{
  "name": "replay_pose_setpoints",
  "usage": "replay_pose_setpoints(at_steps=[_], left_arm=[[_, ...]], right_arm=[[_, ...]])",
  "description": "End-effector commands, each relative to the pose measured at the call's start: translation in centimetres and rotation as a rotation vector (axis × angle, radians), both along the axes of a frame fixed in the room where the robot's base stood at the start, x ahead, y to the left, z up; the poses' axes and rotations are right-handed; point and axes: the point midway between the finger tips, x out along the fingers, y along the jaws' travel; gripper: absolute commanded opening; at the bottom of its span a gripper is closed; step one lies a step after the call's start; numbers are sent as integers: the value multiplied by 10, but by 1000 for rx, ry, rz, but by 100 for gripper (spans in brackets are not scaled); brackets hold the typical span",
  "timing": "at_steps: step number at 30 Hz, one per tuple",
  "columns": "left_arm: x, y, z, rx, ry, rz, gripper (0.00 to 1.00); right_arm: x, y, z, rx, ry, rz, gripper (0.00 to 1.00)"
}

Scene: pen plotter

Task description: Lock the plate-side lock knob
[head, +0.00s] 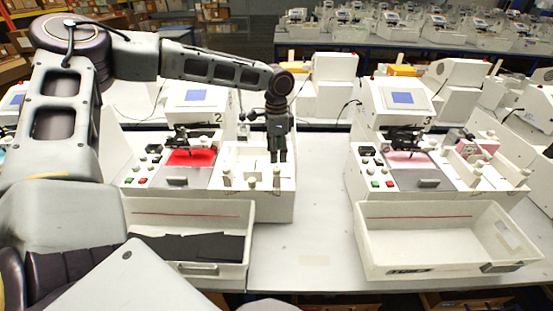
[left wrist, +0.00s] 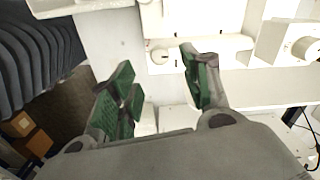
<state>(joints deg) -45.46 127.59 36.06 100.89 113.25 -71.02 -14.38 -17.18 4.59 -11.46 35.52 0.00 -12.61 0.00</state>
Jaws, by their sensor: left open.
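My left gripper (head: 278,157) hangs fingers down over the right part of the plotter marked 2 (head: 258,207). It is open and empty; its green-padded fingers stand apart in the left wrist view (left wrist: 157,66). Small white knobs stand along the front of that part, including a left one (head: 226,176) and a right one (head: 276,174). In the left wrist view a small round white knob (left wrist: 160,56) shows between and beyond the fingertips, and a larger white knob (left wrist: 305,48) is at the right. I cannot tell which is the plate-side lock knob. My right gripper is not in view.
A bin with black sheets (head: 190,207) stands before this plotter. Plotter 3 (head: 418,179) and an empty white bin (head: 440,225) are at the right. The table (head: 305,240) between them is clear. The red plate area (head: 190,157) lies left of my gripper.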

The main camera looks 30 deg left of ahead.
Motion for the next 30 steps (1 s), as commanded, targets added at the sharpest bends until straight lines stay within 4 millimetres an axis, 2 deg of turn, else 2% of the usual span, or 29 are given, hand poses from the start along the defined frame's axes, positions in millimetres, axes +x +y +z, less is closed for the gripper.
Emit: replay_pose_setpoints(at_steps=[6,12,30], left_arm=[[0,0,30,0,-1,0,48],[0,0,45,1,1,1,48],[0,0,48,1,1,0,48]], right_arm=[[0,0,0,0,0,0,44],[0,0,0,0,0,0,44],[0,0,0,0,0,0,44]])
